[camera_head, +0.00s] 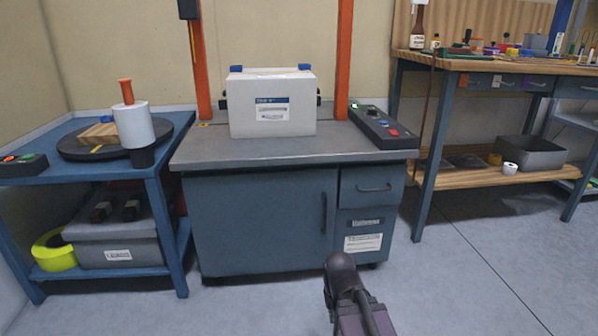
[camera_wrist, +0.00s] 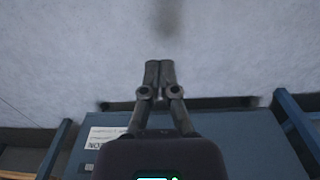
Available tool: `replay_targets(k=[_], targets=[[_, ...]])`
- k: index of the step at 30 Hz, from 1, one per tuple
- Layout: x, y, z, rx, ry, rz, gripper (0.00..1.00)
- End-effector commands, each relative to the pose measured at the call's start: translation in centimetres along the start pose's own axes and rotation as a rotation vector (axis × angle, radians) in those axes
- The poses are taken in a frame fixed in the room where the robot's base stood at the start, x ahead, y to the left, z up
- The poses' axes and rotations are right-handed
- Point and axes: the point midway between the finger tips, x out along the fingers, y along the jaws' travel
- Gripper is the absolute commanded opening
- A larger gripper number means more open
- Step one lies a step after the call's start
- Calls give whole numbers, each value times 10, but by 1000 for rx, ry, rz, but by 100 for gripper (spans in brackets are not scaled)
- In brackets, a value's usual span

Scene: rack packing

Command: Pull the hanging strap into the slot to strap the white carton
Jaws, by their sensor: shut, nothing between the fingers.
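The white carton (camera_head: 280,122) stands upright on the grey top of the strapping bench (camera_head: 225,148), between two orange posts (camera_head: 343,58). A thin yellowish strap (camera_head: 192,42) hangs beside the left post, below a dark box (camera_head: 188,9). Its lower end is hard to make out, and I cannot make out the slot. In the wrist view my gripper (camera_wrist: 160,66) is shut and empty, its fingertips together over the floor. It is away from the strap and carton, in front of the bench's blue cabinet (camera_wrist: 225,155).
A control panel (camera_head: 378,126) with coloured buttons lies right of the carton. A blue cart (camera_head: 180,122) at left carries a turntable with a white roll (camera_head: 133,124). A wooden workbench (camera_head: 480,66) stands at right. The floor (camera_head: 470,250) in front is clear.

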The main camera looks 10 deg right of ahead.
Motion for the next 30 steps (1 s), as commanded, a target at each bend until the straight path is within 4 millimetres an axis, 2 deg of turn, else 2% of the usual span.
replay_targets(k=[1, 4, 5, 10, 14, 30], targets=[[0, 0, 0, 0, 0, 0, 9], [-1, 0, 0, 0, 0, 0, 39], [-2, 0, 0, 0, 0, 0, 41], [-15, 0, 0, 0, 0, 0, 41], [-32, 0, 0, 0, 0, 0, 41], [-135, 0, 0, 0, 0, 0, 41]])
